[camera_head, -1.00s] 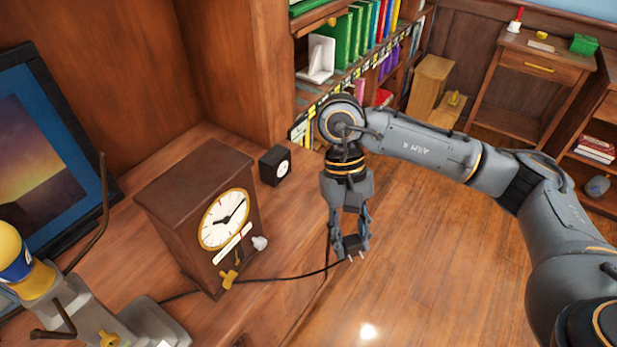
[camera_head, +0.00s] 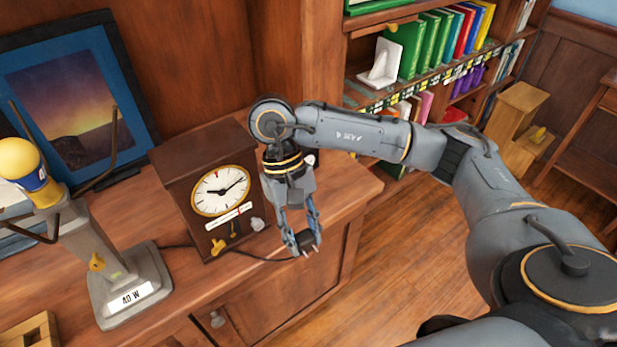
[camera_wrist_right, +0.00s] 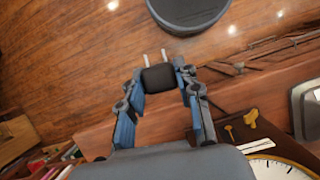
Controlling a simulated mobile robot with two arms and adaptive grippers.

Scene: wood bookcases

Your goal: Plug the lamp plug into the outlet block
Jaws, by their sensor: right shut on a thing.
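The lamp plug (camera_head: 307,243) is small and black with two pale prongs. My right gripper (camera_head: 303,236) is shut on it, holding it just beyond the desk's front edge. In the right wrist view, the plug (camera_wrist_right: 158,78) sits between the fingertips, prongs pointing away from the gripper. Its black cord (camera_head: 262,257) runs left past the clock. The lamp (camera_head: 130,287) stands at the left with a yellow bulb and a grey base labelled 40 W. I cannot make out the outlet block for certain. My left gripper is not in view.
A brown wooden clock (camera_head: 208,188) with a white dial stands just left of my right gripper. A framed picture (camera_head: 75,105) leans behind the lamp. A wooden piece with openings (camera_head: 38,330) is cut off at bottom left. A bookcase (camera_head: 352,58) stands behind my right arm.

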